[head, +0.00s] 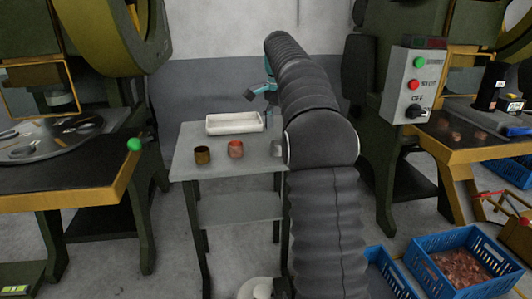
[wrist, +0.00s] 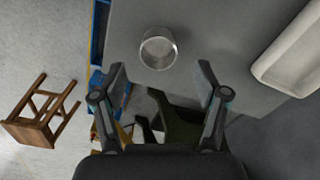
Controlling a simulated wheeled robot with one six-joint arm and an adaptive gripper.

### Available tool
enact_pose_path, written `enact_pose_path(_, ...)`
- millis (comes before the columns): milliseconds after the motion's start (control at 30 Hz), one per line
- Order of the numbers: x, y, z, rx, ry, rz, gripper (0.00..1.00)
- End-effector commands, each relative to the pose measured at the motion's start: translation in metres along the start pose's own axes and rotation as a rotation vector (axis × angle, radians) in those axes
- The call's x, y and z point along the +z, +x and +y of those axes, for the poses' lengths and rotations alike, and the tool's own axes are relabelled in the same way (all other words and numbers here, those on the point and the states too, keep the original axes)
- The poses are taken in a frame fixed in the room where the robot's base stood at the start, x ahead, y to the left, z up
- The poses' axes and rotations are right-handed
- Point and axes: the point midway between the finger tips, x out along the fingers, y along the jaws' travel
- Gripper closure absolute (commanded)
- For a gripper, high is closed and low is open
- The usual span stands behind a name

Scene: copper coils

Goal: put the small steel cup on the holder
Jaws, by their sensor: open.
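The small steel cup (wrist: 158,48) stands on the grey table in the wrist view, just beyond the fingertips and roughly centred between them. In the head view the steel cup (head: 277,150) shows at the table's right edge, partly hidden by my arm. My gripper (wrist: 161,74) is open and empty, with its two fingers on either side below the cup in the picture. In the head view my arm hides most of the gripper. I cannot make out a holder for certain in either view.
On the table (head: 225,172) are a brass-coloured cup (head: 202,156), a copper cup (head: 235,149) and a white tray (head: 234,123). Green machines stand on both sides. Blue crates (head: 460,268) are on the floor at right. A wooden stool (wrist: 38,118) shows in the wrist view.

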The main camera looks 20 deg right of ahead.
Motion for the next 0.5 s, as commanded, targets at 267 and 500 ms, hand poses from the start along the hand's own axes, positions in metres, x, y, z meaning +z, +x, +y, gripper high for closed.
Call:
enact_pose_path(267,0.001,0.039,-0.002,0.003,-0.001,-0.001,0.27)
enact_pose_path(500,0.001,0.048,-0.002,0.001,-0.001,0.000,0.27)
